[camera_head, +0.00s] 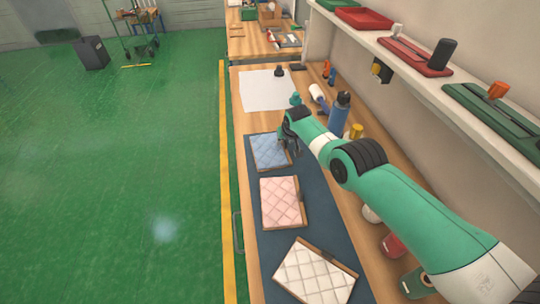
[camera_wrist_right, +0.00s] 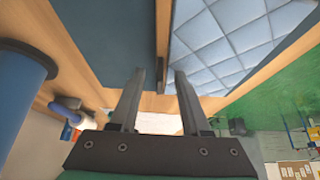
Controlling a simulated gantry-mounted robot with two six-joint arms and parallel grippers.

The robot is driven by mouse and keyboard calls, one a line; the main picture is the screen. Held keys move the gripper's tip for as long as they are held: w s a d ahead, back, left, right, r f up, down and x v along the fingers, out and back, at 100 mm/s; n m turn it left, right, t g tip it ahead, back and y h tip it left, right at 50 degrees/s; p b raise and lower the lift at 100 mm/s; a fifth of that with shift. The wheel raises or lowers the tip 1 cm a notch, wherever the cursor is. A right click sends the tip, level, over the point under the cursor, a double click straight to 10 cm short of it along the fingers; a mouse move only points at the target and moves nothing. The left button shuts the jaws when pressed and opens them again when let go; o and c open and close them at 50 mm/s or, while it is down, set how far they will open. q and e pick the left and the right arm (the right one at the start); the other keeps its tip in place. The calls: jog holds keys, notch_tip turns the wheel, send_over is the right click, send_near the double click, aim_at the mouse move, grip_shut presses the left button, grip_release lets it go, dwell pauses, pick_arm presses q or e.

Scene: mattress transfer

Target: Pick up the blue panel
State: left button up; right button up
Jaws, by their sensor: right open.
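The blue panel (camera_head: 268,152), quilted with a wooden edge, lies flat on a dark blue mat (camera_head: 322,215) at the far end of a row. My right gripper (camera_head: 285,138) is at the panel's right edge, pointing down. In the right wrist view the blue quilted panel (camera_wrist_right: 230,42) fills the upper right. There my right gripper (camera_wrist_right: 160,72) is open, with the panel's wooden edge showing between its two fingers. I cannot tell whether the fingers touch it. My left gripper is not in view.
A pink panel (camera_head: 283,201) and a white panel (camera_head: 313,277) lie nearer on the mat. A blue bottle (camera_head: 338,117) and other small items stand right of the mat by the wall. A shelf (camera_head: 452,112) with trays overhangs the right side.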

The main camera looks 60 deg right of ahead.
jog(key=shift+r, duration=0.1)
grip_shut()
dwell(1.2)
